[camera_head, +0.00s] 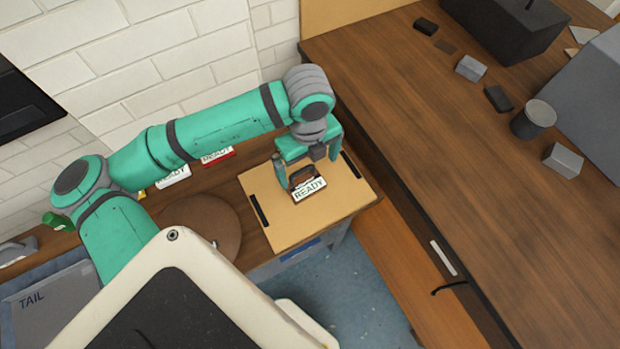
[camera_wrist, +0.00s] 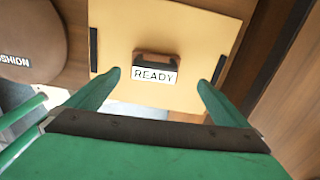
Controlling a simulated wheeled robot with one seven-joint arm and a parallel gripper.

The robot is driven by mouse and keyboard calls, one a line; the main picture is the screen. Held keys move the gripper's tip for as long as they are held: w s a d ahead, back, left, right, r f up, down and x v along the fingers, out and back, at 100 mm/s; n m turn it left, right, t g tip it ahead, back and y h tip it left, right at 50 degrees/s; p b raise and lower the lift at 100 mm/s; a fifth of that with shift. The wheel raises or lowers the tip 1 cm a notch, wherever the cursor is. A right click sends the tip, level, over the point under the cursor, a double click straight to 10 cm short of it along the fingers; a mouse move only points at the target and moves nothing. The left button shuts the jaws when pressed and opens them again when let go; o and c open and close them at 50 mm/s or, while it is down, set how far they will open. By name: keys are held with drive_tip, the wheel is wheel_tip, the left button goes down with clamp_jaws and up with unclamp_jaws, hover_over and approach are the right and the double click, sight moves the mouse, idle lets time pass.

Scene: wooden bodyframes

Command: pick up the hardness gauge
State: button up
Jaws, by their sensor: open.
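A small dark brown block-like object with a white READY label (camera_head: 309,190) lies on a tan board (camera_head: 268,185). It also shows in the wrist view (camera_wrist: 155,67), near the middle. No text names it as the hardness gauge, so I cannot tell for certain that it is the gauge. My gripper (camera_head: 309,168) is open and empty above the board, over this object. In the wrist view my gripper's green fingertips (camera_wrist: 160,80) stand apart on either side of the label, with gaps on both sides.
Two dark strips (camera_head: 258,210) edge the board. A round brown disc (camera_head: 205,222) lies left of it. Other READY cards (camera_head: 173,177) stand along the wall. To the right, a long wooden table (camera_head: 400,95) holds several grey and dark blocks and a dark cup (camera_head: 533,118).

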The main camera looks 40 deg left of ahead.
sight(305, 183)
drive_tip(key=shift+s+f, duration=0.2)
drive_tip(key=shift+f, duration=0.4)
drive_tip(key=shift+s+f, duration=0.15)
drive_tip(key=shift+f, duration=0.45)
drive_tip(key=shift+s+a+f, duration=0.15)
drive_tip(key=shift+f, duration=2.45)
drive_tip(key=shift+c, duration=0.6)
drive_tip(key=c, duration=1.2)
drive_tip(key=shift+r, duration=0.1)
